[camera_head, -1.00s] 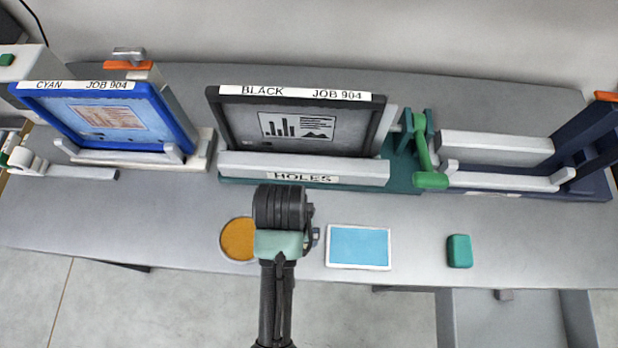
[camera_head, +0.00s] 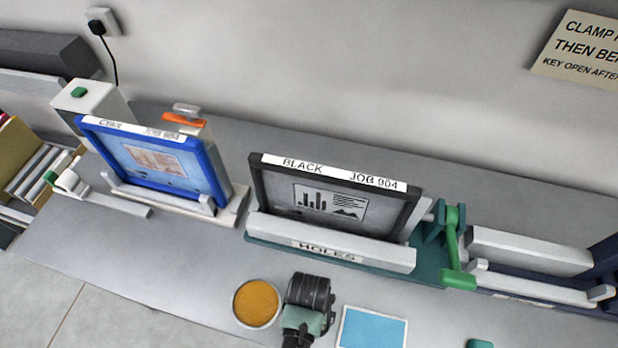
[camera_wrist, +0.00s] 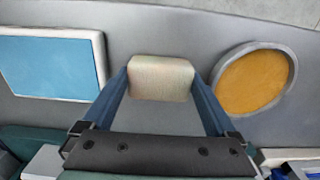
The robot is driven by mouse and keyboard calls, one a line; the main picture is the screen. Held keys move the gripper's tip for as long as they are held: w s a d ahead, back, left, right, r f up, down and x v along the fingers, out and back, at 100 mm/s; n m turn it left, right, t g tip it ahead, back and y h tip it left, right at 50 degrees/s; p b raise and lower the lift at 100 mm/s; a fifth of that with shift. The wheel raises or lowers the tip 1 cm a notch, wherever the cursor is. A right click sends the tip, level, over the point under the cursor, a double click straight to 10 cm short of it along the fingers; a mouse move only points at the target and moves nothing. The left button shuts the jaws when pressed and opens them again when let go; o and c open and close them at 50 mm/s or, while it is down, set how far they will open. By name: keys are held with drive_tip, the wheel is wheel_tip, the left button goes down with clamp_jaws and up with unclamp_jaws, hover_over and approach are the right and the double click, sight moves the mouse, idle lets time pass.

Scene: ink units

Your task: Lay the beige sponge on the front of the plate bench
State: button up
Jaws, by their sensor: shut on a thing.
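The beige sponge (camera_wrist: 160,78) is a small pale block between the two blue fingers of my gripper (camera_wrist: 159,84) in the wrist view. My gripper is shut on it. In the head view my gripper (camera_head: 308,292) is over the front strip of the grey plate bench (camera_head: 160,262), and it hides the sponge. The bench surface (camera_wrist: 195,32) also shows around the sponge in the wrist view. I cannot tell whether the sponge touches the bench or hangs just above it.
A round orange-filled dish (camera_head: 256,303) is left of my gripper; a white-rimmed blue panel (camera_head: 371,328) is right. A teal block (camera_head: 479,344) is farther right. Behind stand a blue CYAN frame (camera_head: 160,160), a black BLACK frame (camera_head: 335,206) and a green-handled clamp (camera_head: 455,250).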

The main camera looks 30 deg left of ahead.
drive_tip(key=shift+f, duration=0.1)
drive_tip(key=o, duration=0.8)
drive_tip(key=shift+o, duration=0.2)
wheel_tip(320, 180, up, 12)
drive_tip(key=shift+b, duration=0.3)
